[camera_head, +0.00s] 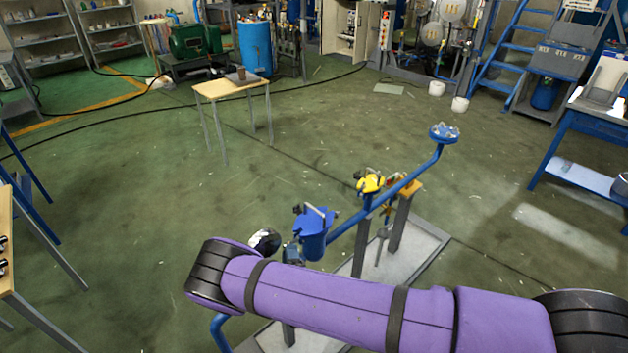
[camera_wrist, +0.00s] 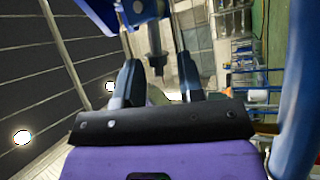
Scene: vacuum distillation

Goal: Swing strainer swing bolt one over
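The blue strainer (camera_head: 314,234) stands on the blue pipe line in the head view, just beyond my purple arm. Its top carries a lid with a pale bar and small dark fittings; I cannot tell which is swing bolt one. In the wrist view my gripper (camera_wrist: 157,85) has its two dark fingers apart. A dark, bolt-like piece (camera_wrist: 155,50) hangs between and beyond the fingertips, with no clear contact. A blue part (camera_wrist: 100,8) and grey metal hardware (camera_wrist: 142,10) are at the top. My gripper cannot be made out in the head view.
A yellow-topped valve (camera_head: 370,182) and a flanged blue pipe end (camera_head: 444,132) stand right of the strainer. A blue pipe (camera_wrist: 294,95) runs close along the wrist view's right side. A small table (camera_head: 231,87) stands farther back. Open green floor lies left of the strainer.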

